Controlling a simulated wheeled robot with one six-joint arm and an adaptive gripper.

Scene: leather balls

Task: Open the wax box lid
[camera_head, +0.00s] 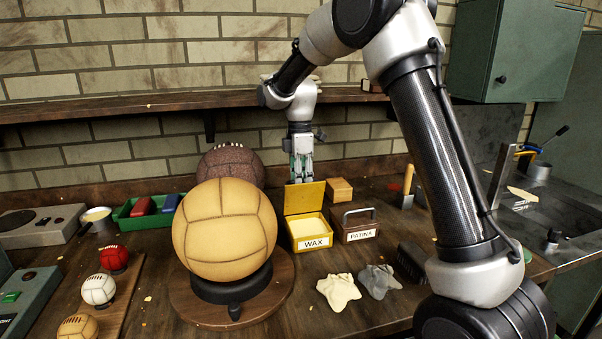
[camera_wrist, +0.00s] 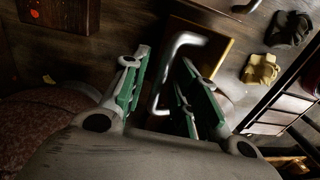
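The yellow wax box (camera_head: 311,241), labelled WAX, stands on the bench with pale wax inside. Its lid (camera_head: 305,198) stands raised, nearly upright, at the back edge. My gripper (camera_head: 301,181) points down just behind the lid, and the lid hides its fingertips in the head view. In the wrist view, my gripper (camera_wrist: 165,60) has its green-padded fingers apart. A grey bar handle (camera_wrist: 184,39) lies in front of and partly between them, on the shaded outer face of the lid (camera_wrist: 216,58). I cannot tell whether a finger touches the handle or lid.
The patina box (camera_head: 358,234), with its own handle, stands close right of the wax box. A small wooden block (camera_head: 339,189) is behind it. A tan ball (camera_head: 224,230) on a turntable stands left; a dark brown ball (camera_head: 230,164) is behind. Two cloths (camera_head: 339,291) (camera_head: 379,281) lie in front.

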